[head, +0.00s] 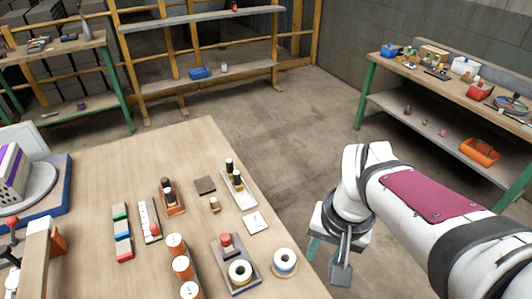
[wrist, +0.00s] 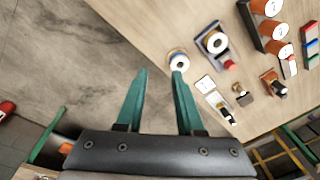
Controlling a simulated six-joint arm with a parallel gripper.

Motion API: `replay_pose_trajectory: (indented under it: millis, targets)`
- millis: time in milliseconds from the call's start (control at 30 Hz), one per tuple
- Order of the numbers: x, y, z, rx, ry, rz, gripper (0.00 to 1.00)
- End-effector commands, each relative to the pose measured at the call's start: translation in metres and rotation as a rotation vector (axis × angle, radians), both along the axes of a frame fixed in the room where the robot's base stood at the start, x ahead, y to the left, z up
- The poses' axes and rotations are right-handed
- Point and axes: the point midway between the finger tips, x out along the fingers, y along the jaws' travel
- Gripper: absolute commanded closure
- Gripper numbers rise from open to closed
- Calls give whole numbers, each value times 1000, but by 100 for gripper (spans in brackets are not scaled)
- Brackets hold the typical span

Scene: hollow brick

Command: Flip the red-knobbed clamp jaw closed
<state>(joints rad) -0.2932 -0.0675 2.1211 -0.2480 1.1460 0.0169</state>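A red knob (head: 226,240) stands on a dark plate (head: 222,256) near the table's front right, beside a white-and-yellow ring. The same red knob shows in the wrist view (wrist: 230,64). Another red knob (head: 12,222) stands at the far left beside a wooden block (head: 37,250), partly cut off by the picture edge. I cannot tell which one belongs to the clamp jaw, or how the jaw stands. My gripper (wrist: 160,72) is open and empty, its two green fingers apart. In the head view it hangs off the table's right edge, clear of everything on the table.
A white spool (head: 285,261) stands at the table's right edge, nearest my gripper. Orange cylinders (head: 181,267), colored blocks (head: 122,234) and a white tray with dark bottles (head: 238,188) stand on the wooden table (head: 110,165). A perforated block (head: 12,175) sits on a blue-edged base at left.

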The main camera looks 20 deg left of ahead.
Motion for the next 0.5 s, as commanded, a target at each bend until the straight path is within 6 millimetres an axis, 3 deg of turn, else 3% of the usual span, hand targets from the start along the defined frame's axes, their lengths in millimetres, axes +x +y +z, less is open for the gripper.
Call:
replay_pose_trajectory:
  millis: [33,100,200,333,400,500]
  targets:
    - [30,31,-8,-15,-27,100,74]
    - [68,80,-22,-26,-85,231,87]
    - [102,149,-47,-31,-157,394,100]
    - [118,220,-78,-28,-225,546,100]
    - [120,244,-90,-25,-248,596,100]
    - [120,262,-98,-21,-267,633,100]
